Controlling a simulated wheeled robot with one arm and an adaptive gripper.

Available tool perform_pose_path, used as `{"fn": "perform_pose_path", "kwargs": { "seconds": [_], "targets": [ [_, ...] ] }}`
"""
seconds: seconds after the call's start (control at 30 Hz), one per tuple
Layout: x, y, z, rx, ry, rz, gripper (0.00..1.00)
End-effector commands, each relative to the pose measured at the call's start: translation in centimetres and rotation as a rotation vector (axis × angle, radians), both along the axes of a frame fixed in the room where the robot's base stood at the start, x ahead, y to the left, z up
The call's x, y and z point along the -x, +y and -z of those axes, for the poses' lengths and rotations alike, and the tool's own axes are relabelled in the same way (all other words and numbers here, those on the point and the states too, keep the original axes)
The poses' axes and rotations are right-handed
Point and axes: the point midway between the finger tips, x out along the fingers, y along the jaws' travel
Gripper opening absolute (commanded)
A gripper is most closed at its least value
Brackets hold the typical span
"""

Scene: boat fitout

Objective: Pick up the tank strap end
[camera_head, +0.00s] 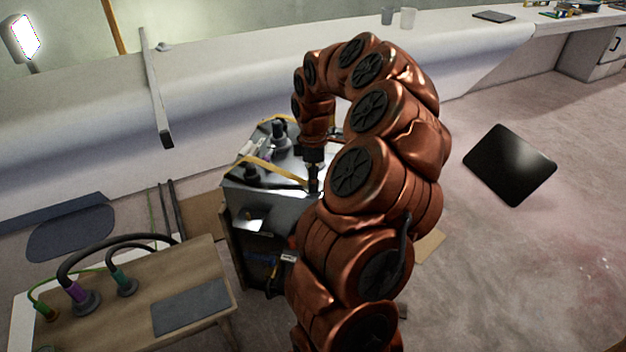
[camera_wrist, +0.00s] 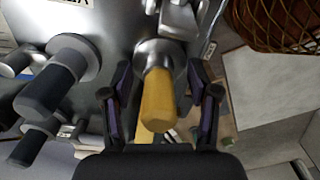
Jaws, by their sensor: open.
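In the wrist view, my gripper (camera_wrist: 158,82) is open, with one dark finger on each side of a yellow, strap-coloured piece (camera_wrist: 156,98) that extends from a rounded metal fitting (camera_wrist: 158,52). I take this piece for the tank strap end. My arm hides the tank's right part in the head view.
Dark cylindrical fittings (camera_wrist: 60,75) stand left of the fingers in the wrist view. A wooden bench (camera_head: 190,275) with hoses stands at front left. A long white ledge (camera_head: 230,80) runs behind the tank. A black panel (camera_head: 510,165) is at right, with clear floor around it.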

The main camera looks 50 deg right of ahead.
Motion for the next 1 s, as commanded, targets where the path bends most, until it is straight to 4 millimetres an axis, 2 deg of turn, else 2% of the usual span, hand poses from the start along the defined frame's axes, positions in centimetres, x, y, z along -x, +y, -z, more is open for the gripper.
{"fn": "perform_pose_path", "kwargs": {
  "seconds": [0.1, 0.67, 1.0],
  "targets": [
    [-0.01, -0.01, -0.07, 0.001, -0.001, 0.000, 0.58],
    [-0.02, 0.01, -0.09, 0.000, -0.001, 0.000, 0.00],
    [-0.04, 0.00, -0.26, 0.001, -0.002, 0.000, 0.00]
  ]
}}
